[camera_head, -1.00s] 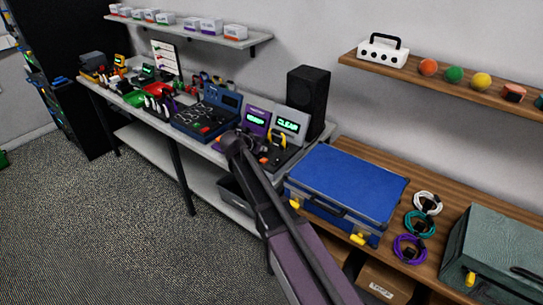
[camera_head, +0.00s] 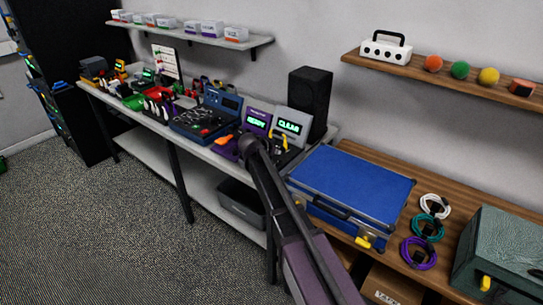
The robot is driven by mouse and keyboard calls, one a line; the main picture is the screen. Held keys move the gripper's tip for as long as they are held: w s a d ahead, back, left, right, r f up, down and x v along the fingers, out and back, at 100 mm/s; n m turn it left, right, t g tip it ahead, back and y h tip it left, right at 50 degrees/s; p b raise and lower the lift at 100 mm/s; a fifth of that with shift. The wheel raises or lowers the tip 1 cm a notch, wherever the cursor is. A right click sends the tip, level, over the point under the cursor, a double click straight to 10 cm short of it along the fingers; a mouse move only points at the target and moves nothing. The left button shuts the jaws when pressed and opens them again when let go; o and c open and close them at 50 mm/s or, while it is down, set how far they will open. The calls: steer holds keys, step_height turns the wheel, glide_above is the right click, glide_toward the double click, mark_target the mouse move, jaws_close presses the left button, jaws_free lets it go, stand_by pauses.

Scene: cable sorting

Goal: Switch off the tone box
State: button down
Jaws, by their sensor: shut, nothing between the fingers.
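A purple box (camera_head: 256,121) with a lit green display that seems to read READY stands on the grey bench. A grey box (camera_head: 291,124) with a green display reading CLEAR stands just right of it. Small print on both is too blurred to tell which is the tone box. The dark end of my arm with my gripper (camera_head: 250,146) is in front of the purple box and covers part of its base. My gripper is shut and empty; its fingertips are not distinct. A yellow-orange part (camera_head: 277,138) shows just right of it, by the grey box's base.
A black speaker (camera_head: 309,101) stands behind the grey box. A blue panel unit (camera_head: 208,117) is to the left. A blue case (camera_head: 350,184) and coiled cables (camera_head: 427,229) lie on the wooden bench at right. Open floor lies at left.

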mark_target(277, 164)
steer(key=shift+w+d+f+b, duration=0.15)
steer(key=shift+f+b, duration=1.5)
steer(key=shift+f, duration=0.3)
